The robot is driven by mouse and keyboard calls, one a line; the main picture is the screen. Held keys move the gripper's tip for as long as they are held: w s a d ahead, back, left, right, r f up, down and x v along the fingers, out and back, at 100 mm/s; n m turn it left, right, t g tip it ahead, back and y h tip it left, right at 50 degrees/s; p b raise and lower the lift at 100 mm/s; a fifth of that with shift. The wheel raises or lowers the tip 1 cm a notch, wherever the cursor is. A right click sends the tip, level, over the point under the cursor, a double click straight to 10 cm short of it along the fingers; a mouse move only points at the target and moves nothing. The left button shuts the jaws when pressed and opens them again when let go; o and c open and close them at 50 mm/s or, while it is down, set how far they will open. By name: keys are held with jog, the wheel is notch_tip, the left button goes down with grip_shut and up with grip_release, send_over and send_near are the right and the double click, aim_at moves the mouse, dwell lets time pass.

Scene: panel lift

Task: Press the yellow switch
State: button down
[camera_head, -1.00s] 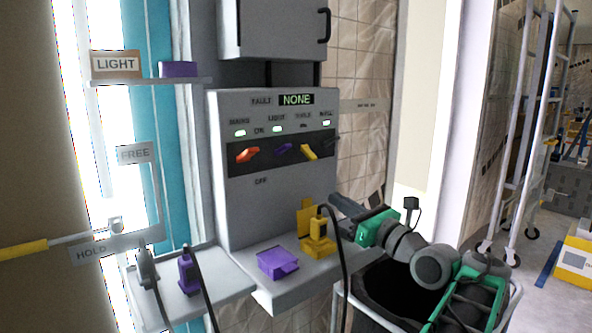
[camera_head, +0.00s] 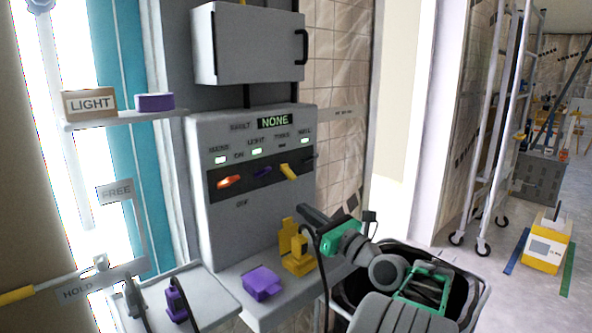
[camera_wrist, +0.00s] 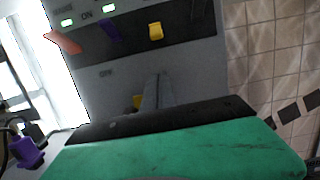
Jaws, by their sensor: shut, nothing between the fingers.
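The yellow switch (camera_head: 288,172) is a tilted lever on the dark strip of the grey panel (camera_head: 225,245), right of the purple lever (camera_head: 262,172) and the orange lever (camera_head: 229,182). It also shows in the wrist view (camera_wrist: 155,31), upper middle. My gripper (camera_head: 304,211) is below the switch and a little to its right in the head view, apart from it. In the wrist view my shut, empty fingers (camera_wrist: 158,92) point up toward the panel, below the switch. A dark lever (camera_head: 309,158) is right of the yellow one.
The panel's display reads NONE, with lit lamps above the levers. A purple block (camera_head: 262,283) and a yellow plug-like part (camera_head: 296,249) stand on the ledge below, close to my gripper. A grey cabinet (camera_head: 262,45) hangs above. A black bin (camera_head: 470,315) stands at lower right.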

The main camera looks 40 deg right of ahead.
aim_at(280, 192)
jog(key=w+p, duration=0.2)
jog(key=w+r+p, duration=0.1)
jog(key=w+p, duration=0.1)
jog(key=p, duration=0.1)
jog(key=w+p, duration=0.2)
jog(key=p, duration=0.1)
jog(key=shift+w+a+r, duration=0.2)
jog(key=shift+w+r, duration=0.05)
jog(key=shift+w, duration=0.1)
jog(key=shift+s+d+r, duration=0.1)
jog(key=shift+s+r, duration=0.5)
jog(key=shift+r, duration=0.15)
jog(key=shift+s+r, duration=0.55)
jog(key=shift+r, duration=0.2)
